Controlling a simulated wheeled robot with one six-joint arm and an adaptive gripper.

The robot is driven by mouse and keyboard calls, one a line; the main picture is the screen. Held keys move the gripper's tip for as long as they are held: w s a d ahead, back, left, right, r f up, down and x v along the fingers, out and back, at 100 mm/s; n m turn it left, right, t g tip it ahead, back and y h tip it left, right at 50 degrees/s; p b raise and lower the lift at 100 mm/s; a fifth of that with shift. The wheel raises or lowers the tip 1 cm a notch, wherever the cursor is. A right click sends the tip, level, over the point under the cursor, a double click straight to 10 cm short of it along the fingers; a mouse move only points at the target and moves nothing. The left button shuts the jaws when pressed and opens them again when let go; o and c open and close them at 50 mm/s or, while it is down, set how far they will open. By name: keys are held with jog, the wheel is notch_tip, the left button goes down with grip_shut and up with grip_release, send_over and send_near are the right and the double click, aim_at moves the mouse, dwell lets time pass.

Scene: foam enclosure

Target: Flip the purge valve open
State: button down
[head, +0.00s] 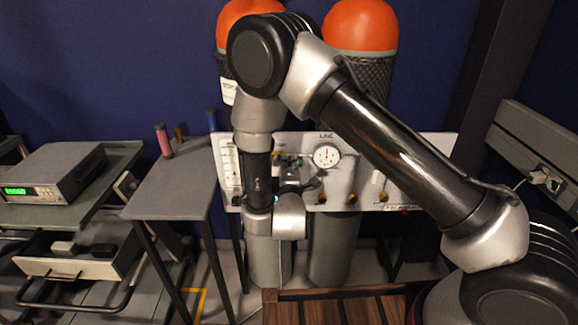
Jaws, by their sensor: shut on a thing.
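A pale valve panel (342,178) stands in front of two gas cylinders, with a round gauge (327,155) and several small brass-coloured valves, one of them a brass valve (322,197) below the gauge. I cannot tell which valve is the purge valve. My gripper (290,165) is in front of the panel, left of the gauge. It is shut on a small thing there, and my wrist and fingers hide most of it. My forearm covers part of the panel's right side.
Orange-topped cylinders (360,27) stand behind the panel. A narrow grey table (172,190) with small spools is close on the left. A cart with a green-display instrument (52,172) is farther left. A wooden slatted surface (345,308) lies in front.

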jog(key=shift+n, duration=0.3)
jog(key=c, duration=1.4)
grip_release()
jog(key=shift+s, duration=0.15)
jog(key=s, duration=0.7)
jog(key=shift+s+a, duration=0.15)
